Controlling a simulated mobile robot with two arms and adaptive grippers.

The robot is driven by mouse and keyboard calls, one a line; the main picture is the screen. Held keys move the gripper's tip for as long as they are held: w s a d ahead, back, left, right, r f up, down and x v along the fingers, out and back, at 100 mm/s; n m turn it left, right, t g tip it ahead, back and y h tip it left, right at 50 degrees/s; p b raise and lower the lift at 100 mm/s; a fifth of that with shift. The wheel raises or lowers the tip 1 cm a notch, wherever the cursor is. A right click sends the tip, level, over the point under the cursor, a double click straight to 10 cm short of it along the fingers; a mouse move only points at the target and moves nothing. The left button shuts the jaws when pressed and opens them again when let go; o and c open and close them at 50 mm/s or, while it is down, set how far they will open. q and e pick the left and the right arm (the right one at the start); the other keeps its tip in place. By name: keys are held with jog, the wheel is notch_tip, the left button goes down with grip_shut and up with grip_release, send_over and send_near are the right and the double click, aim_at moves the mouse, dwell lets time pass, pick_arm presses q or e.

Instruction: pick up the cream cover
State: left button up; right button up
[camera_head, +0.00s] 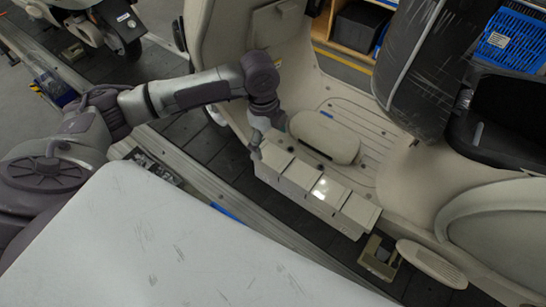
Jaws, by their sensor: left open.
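The rounded cream cover (325,137) lies flat on the ribbed footboard (368,132) of a cream scooter. My left arm reaches in from the left, and my left gripper (256,148) points down at the near edge of the footboard, to the left of the cover. The gripper is open and apart from the cover, with nothing seen in it. Its fingertips are small and partly hidden against the pale box-like panel (317,190) on the scooter's near side. My right gripper is not in view.
The scooter's front shield (222,45) rises behind my gripper. A dark scratched seat (425,60) overhangs the footboard at right. A white scratched surface (180,245) fills the lower left. The dark slat conveyor (207,150) runs beneath. A blue crate (515,40) stands at the upper right.

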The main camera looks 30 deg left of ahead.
pick_arm(q)
jog(key=shift+f, duration=0.3)
jog(key=f, duration=0.5)
jog(key=shift+d+f, duration=0.1)
jog(key=shift+d, duration=0.25)
jog(key=c, duration=1.4)
notch_tip(320, 180, up, 10)
jog(key=shift+r, duration=0.1)
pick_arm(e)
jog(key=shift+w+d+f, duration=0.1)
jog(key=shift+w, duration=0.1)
pick_arm(q)
notch_tip(320, 180, up, 7)
jog(key=p, duration=0.9)
send_over(272, 155)
jog(key=shift+d, duration=0.1)
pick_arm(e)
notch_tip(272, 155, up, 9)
